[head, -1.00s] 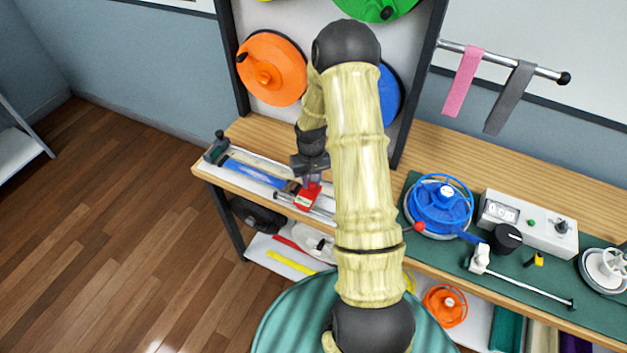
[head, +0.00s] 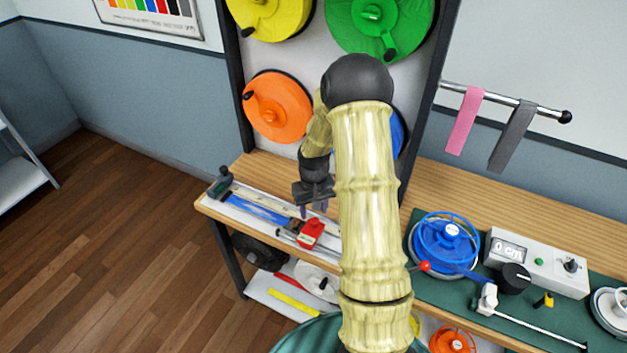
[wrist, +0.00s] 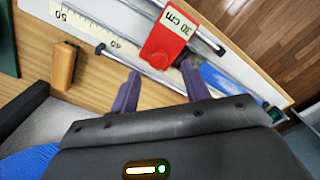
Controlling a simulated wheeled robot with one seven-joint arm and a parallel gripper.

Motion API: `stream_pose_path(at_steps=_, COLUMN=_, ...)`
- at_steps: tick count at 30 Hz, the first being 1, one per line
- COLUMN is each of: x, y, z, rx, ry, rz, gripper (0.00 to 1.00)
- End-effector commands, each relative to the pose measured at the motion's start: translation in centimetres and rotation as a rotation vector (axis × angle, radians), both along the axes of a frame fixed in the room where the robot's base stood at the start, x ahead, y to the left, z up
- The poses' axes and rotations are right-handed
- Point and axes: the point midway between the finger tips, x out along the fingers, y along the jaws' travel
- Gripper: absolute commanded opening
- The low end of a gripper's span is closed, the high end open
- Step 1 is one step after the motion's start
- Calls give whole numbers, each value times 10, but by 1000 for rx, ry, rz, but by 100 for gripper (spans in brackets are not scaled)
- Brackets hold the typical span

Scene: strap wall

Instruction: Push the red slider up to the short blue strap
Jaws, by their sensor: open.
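The red slider (head: 311,232), with a pale "30 cm" label, sits on a ruled measuring rail at the left end of the bench. It also shows at the top of the wrist view (wrist: 160,45). The short blue strap (head: 258,208) lies flat along the rail, left of the slider; its near end shows in the wrist view (wrist: 222,82). A dark part lies between them, so I cannot tell whether they touch. My gripper (head: 314,209) is open and empty, above and behind the slider. Its two purple fingers (wrist: 161,80) stand apart, clear of the slider.
A dark clamp (head: 222,182) stands at the rail's left end. A wooden block (wrist: 63,62) lies near the rail. The blue reel (head: 445,240) and the counter box (head: 535,262) stand to the right. Strap reels hang on the wall panel behind my arm.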

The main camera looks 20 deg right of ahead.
Motion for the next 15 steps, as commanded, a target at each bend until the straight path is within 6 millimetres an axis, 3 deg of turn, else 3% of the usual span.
stream_pose_path(at_steps=15, x=2, y=0, z=99, rx=-2, ry=-8, rz=0, gripper=47)
